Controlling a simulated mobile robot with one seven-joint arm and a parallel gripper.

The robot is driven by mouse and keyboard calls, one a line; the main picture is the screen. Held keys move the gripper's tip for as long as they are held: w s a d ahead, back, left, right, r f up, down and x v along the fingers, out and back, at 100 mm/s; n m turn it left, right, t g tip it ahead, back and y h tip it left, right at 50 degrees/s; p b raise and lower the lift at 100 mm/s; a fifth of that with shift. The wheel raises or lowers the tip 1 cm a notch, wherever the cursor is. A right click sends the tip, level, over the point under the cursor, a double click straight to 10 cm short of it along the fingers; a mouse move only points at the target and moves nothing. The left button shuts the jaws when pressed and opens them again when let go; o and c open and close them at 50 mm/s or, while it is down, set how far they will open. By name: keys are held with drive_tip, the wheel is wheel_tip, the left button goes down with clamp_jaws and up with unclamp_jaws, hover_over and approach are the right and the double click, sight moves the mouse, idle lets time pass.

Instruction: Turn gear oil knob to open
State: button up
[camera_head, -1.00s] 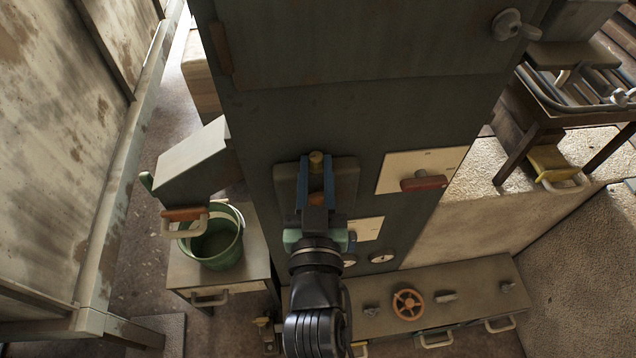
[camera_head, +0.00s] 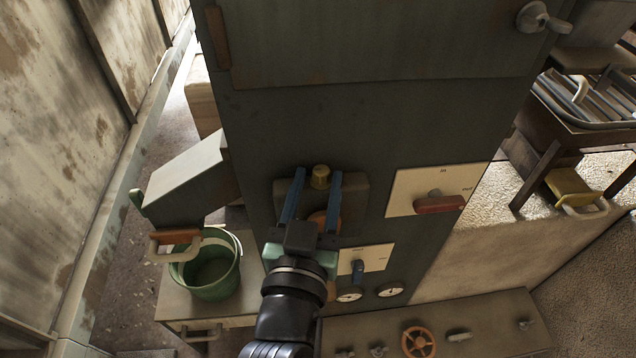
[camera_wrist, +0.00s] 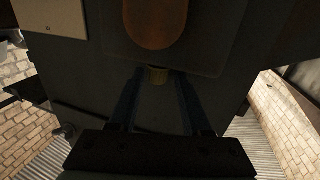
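A brass knob (camera_head: 320,177) sticks out of a dark plate (camera_head: 352,200) on the front of the tall grey cabinet. An orange-brown rounded part lies below it, partly behind my gripper; it also shows in the wrist view (camera_wrist: 155,22). A small blue knob (camera_head: 358,270) sits on a lower cream label plate. The labels are too small to read, so I cannot tell which is the gear oil knob. My gripper (camera_head: 314,180) is open, its blue fingers apart on either side of the brass knob.
A red handle (camera_head: 440,203) on a cream plate is to the right. A bench with an orange handwheel (camera_head: 418,342) lies below. A green bucket (camera_head: 212,270) stands on a stand at left, below a sloped box (camera_head: 187,180).

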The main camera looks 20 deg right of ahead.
drive_tip(key=shift+o, duration=0.3)
drive_tip(key=v, duration=1.3)
drive_tip(key=shift+d, duration=0.1)
idle(0.7)
